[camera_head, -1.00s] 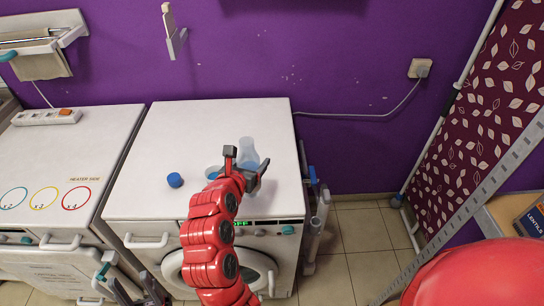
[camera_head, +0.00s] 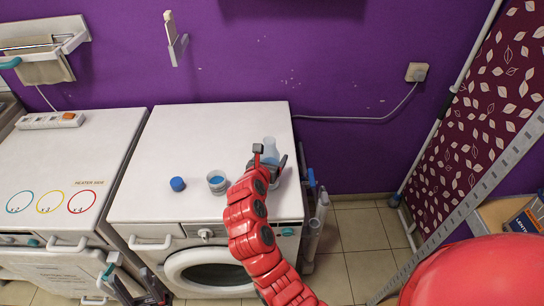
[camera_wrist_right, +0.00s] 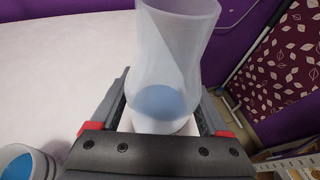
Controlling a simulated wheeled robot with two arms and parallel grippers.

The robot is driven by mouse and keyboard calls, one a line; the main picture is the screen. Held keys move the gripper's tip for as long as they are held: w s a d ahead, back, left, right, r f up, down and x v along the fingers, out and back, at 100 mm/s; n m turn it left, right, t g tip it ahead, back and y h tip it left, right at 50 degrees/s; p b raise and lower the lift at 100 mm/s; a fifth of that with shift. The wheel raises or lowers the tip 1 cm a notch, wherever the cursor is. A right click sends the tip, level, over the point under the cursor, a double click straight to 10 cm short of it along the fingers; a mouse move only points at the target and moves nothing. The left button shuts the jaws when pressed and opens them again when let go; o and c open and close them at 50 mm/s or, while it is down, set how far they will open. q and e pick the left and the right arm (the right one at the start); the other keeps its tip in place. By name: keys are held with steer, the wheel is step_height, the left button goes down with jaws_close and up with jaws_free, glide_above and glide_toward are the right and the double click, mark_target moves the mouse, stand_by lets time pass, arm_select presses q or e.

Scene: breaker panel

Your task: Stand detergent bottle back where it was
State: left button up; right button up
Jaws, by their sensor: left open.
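The detergent bottle (camera_head: 270,148) is pale and translucent, with blue liquid low inside. It is upright over the right part of the white washing machine's top (camera_head: 190,130).
A second white appliance (camera_head: 90,145) with coloured rings stands at left. A purple wall is behind. Pale tubes (camera_head: 314,225) stand beside the washer's right side. The back left of the washer top is clear. The cup (camera_wrist_right: 22,163) is close at the wrist view's lower left.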

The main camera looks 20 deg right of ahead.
steer(key=shift+o, duration=1.2)
